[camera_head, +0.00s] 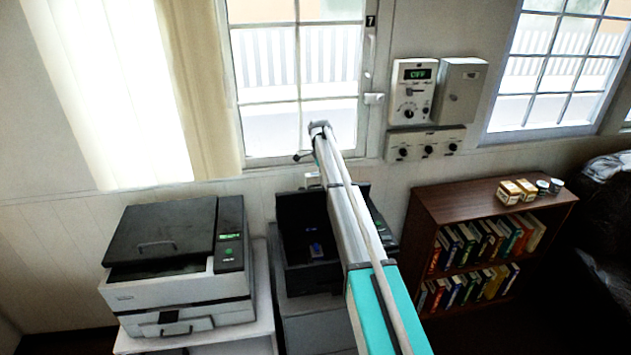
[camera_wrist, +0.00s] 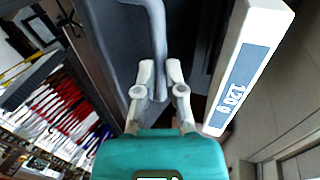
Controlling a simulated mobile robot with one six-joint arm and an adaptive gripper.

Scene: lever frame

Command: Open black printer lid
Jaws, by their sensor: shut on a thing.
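The black printer (camera_head: 309,281) stands in the middle of the head view, partly behind my arm. Its top looks open, showing a dark hollow with a small blue item (camera_head: 315,249) inside. A dark upright panel at its back looks like the raised lid (camera_head: 296,212). In the wrist view my gripper (camera_wrist: 160,76) is shut on a grey bar handle (camera_wrist: 157,38), with one finger on each side of it. The handle is in front of a dark grey panel. My gripper's fingers cannot be made out in the head view.
A white printer (camera_head: 180,291) with a closed dark lid stands at left. A brown bookshelf (camera_head: 425,212) with small boxes on top stands at right. A white block marked "120 g" (camera_wrist: 246,65) is close beside my gripper. Windows and wall controls (camera_head: 412,92) are behind.

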